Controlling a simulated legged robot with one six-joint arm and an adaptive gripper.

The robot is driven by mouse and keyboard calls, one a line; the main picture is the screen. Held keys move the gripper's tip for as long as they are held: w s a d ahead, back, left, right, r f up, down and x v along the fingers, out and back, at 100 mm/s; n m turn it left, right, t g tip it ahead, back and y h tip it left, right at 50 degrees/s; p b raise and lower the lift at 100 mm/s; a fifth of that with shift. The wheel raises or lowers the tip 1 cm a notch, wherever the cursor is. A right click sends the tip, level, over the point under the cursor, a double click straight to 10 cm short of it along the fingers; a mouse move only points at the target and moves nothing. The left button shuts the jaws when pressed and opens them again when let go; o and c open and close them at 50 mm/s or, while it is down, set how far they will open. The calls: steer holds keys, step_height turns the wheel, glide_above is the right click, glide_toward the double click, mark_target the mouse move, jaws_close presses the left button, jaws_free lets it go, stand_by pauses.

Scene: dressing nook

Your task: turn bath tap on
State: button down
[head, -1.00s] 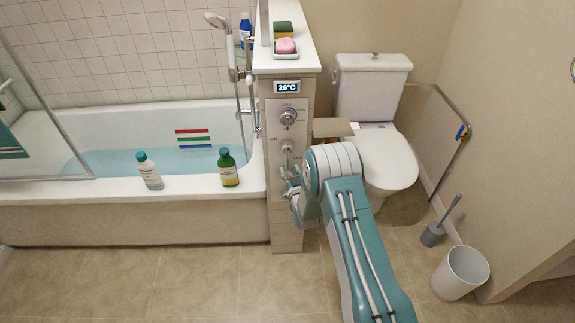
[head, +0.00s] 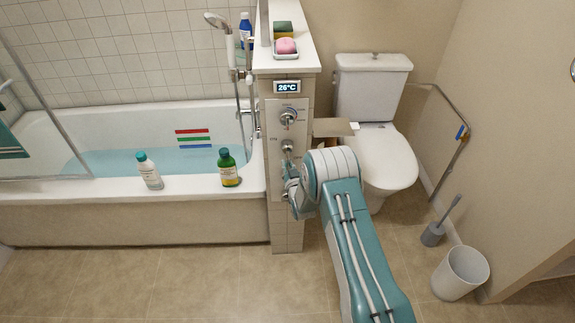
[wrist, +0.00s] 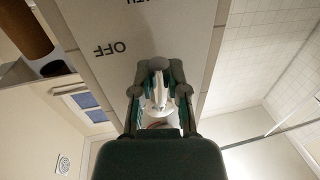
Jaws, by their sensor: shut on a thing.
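A light control panel (head: 273,112) is on the end of the tiled half wall, with a round knob (head: 288,117) near its top and a second knob (head: 288,147) below it. My gripper (head: 290,181) is low on this panel, partly hidden by my own arm. In the wrist view, my gripper (wrist: 158,88) is shut on a pale tap handle (wrist: 159,98) in front of the panel, which shows there upside down with the word OFF beside the fingers. The fingers hide much of the handle, so its exact turn is hard to tell.
A display (head: 288,87) above the panel reads 26°C. The bathtub (head: 130,192) at left holds bluish water, with a white bottle (head: 149,172) and a green bottle (head: 228,169) on its rim. A toilet (head: 384,152) stands close right of my arm. Floor in front is clear.

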steer(key=shift+a, duration=0.1)
steer(key=m, duration=0.1)
steer(key=a+m, duration=0.1)
steer(key=m, duration=0.1)
steer(key=shift+a+r+t, duration=0.2)
steer(key=shift+a+t, duration=0.05)
steer(key=shift+t, duration=0.05)
steer(key=m, duration=0.1)
steer(key=a+m, duration=0.1)
steer(key=m, duration=0.1)
steer(key=shift+a+r+t, duration=0.15)
steer(key=shift+r+t, duration=0.1)
steer(key=shift+t, duration=0.15)
steer(key=m, duration=0.2)
steer(key=a+r+m, duration=0.1)
steer(key=m, duration=0.1)
steer(key=shift+a+h, duration=0.1)
steer(key=shift+h, duration=0.2)
steer(key=shift+a+r+m+t+h, duration=0.25)
steer(key=shift+r+m, duration=0.1)
steer(key=shift+m, duration=0.65)
steer(key=shift+a+r+m+t+h, duration=0.15)
steer(key=shift+r+m+t+h, duration=0.15)
steer(key=shift+m, duration=0.7)
steer(key=c, duration=0.6)
jaws_free()
steer(key=shift+w, duration=0.1)
steer(key=shift+c, duration=0.2)
